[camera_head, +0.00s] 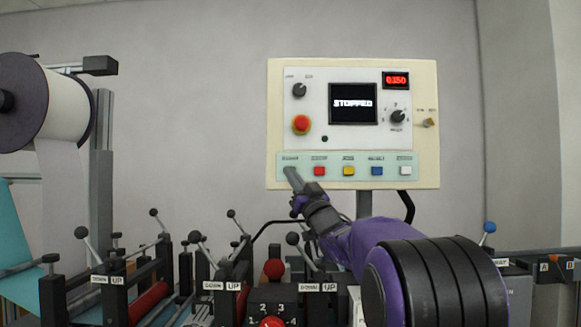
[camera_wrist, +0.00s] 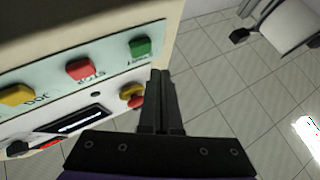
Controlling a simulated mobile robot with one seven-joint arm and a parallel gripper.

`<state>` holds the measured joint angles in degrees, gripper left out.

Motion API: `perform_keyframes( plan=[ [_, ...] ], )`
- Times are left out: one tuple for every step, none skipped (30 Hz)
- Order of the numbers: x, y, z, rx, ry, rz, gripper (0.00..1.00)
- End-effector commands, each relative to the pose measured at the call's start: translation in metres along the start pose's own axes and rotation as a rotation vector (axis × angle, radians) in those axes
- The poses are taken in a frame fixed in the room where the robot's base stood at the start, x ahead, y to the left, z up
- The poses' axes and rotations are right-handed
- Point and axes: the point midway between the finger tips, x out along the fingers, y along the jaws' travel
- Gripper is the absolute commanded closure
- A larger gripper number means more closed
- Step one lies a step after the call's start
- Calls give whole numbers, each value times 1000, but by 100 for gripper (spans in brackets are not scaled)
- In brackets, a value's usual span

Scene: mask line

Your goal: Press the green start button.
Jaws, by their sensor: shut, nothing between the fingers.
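The green start button (camera_wrist: 140,47) stands on the pale green strip of the control panel in the wrist view, beside a red stop button (camera_wrist: 79,69). In the head view my fingertips cover the left end of the button row, and the green button is hidden there. My gripper (camera_head: 292,174) is shut and empty. In the wrist view my fingertips (camera_wrist: 161,74) appear just beside and below the green button in the picture. I cannot tell whether they touch it. The panel screen (camera_head: 353,103) reads STOPPED.
The control panel (camera_head: 272,120) also carries a red emergency knob (camera_head: 301,124) and yellow (camera_head: 348,170), blue (camera_head: 377,171) and white (camera_head: 405,170) buttons. Levers with ball knobs (camera_head: 292,239) stand below. A white material roll (camera_head: 66,105) is at left. Wall space left of the panel is clear.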

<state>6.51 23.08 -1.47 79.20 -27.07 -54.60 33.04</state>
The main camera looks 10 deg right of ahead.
Motion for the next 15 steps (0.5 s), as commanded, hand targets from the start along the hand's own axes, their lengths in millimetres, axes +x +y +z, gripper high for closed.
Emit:
perform_keyframes(
  plan=[
    [5,3,1,0,-1,1,100],
    [7,4,2,0,-1,1,100],
    [8,5,3,0,0,0,100],
    [9,6,5,0,0,1,100],
    [10,7,6,0,-1,1,100],
    [10,8,7,0,0,1,100],
    [11,8,7,0,0,0,100],
    [11,8,8,0,0,0,100],
    [11,8,8,0,0,0,100],
    [11,8,8,0,1,0,100],
    [11,8,8,0,1,0,100],
    [11,8,8,0,1,0,100],
    [11,8,8,0,1,0,100],
    [11,8,8,0,1,0,100],
    [11,8,8,0,1,0,100]
  ],
)
